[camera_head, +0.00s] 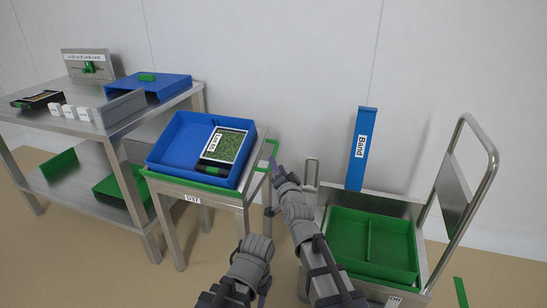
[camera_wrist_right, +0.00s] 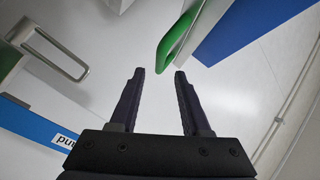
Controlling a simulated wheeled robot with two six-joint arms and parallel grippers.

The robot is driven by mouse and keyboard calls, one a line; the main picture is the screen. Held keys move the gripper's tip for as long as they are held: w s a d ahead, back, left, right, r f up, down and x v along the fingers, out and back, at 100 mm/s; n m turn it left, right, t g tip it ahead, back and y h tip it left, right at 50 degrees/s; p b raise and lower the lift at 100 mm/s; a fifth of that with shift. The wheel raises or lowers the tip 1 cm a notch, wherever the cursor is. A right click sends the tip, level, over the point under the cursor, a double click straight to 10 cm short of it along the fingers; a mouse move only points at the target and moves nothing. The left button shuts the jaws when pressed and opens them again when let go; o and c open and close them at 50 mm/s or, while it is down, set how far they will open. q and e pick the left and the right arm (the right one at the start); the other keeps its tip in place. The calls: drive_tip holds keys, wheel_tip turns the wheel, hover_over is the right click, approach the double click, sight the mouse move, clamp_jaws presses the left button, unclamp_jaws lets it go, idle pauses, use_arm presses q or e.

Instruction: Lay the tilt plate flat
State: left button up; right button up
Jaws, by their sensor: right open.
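My right gripper (camera_head: 272,189) is open and empty, just right of the stand and apart from the handle. My left arm shows low in the middle of the head view, with its gripper (camera_head: 264,287) too unclear to read.
A labelled pack (camera_head: 224,146) lies in the blue tray. Right of my right arm is a metal machine with a green two-part tray (camera_head: 370,245), a blue "Band" post (camera_head: 361,150) and a hooped frame (camera_head: 462,190). A metal shelf table (camera_head: 60,125) stands left.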

sight(273, 154)
drive_tip(key=shift+x, duration=3.25)
clamp_jaws()
